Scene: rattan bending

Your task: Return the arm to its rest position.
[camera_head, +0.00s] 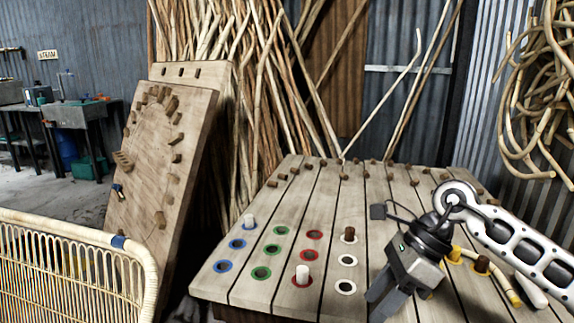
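My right arm (520,240) comes in from the right, low over the slatted wooden workbench (325,200). My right gripper (378,296) points down and left near the bench's front, beside the white-ringed holes. Its dark fingers are seen at an angle, so I cannot tell whether they are apart; nothing shows between them. My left arm and gripper are not in view. A curved pale rattan piece (495,277) lies at the right of the bench, partly hidden behind my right arm.
A white peg (248,221) stands at a blue-ringed hole, another white peg (302,274) at a red-ringed one, a brown peg (349,234) at a white-ringed one. A brown peg (482,264) stands near my arm. A pegged board (165,150) leans left; a wicker piece (75,265) stands front left.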

